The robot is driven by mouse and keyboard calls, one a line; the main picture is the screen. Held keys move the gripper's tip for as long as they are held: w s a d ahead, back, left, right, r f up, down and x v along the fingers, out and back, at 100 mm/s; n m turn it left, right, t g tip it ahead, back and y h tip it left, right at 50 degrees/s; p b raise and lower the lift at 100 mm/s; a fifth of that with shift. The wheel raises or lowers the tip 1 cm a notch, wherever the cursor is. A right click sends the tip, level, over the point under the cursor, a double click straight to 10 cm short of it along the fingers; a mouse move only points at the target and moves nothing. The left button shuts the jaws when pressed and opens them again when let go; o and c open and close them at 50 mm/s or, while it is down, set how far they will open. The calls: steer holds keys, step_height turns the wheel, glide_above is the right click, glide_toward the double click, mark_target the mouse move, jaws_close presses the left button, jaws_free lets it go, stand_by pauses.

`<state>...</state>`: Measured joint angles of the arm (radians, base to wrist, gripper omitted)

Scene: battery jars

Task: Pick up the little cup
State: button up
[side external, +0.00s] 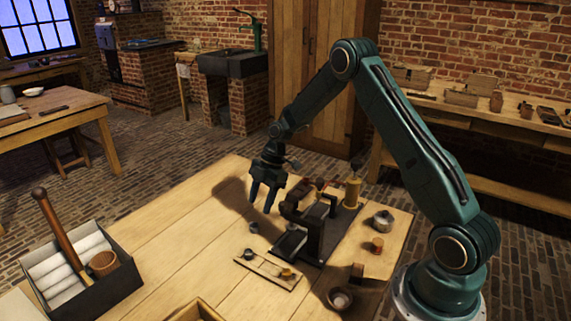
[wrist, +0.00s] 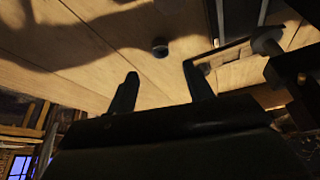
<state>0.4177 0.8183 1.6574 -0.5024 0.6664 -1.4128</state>
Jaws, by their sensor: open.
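A small dark grey cup (side external: 253,227) stands on the wooden table, left of the black clamp-like device. In the wrist view a small dark round thing (wrist: 160,47), probably the same cup, lies beyond and between my fingertips. My gripper (side external: 262,204) is open and empty above the table, fingers pointing down, a little above the cup and apart from it. In the wrist view both fingers of my gripper (wrist: 160,72) show spread apart. The inside of the cup is too small to make out.
Right of the cup stands the black device (side external: 312,235) on a dark base. In front lies a thin wooden tray (side external: 268,272) with small parts. A metal pot (side external: 383,221) and a round bowl (side external: 340,298) stand rightward. A dark box (side external: 118,288) sits left; the table between is clear.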

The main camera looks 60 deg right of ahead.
mark_target(254, 228)
steer(key=shift+x, duration=0.9)
steer(key=shift+x, duration=2.6)
steer(key=shift+s+d, duration=0.1)
steer(key=c, duration=1)
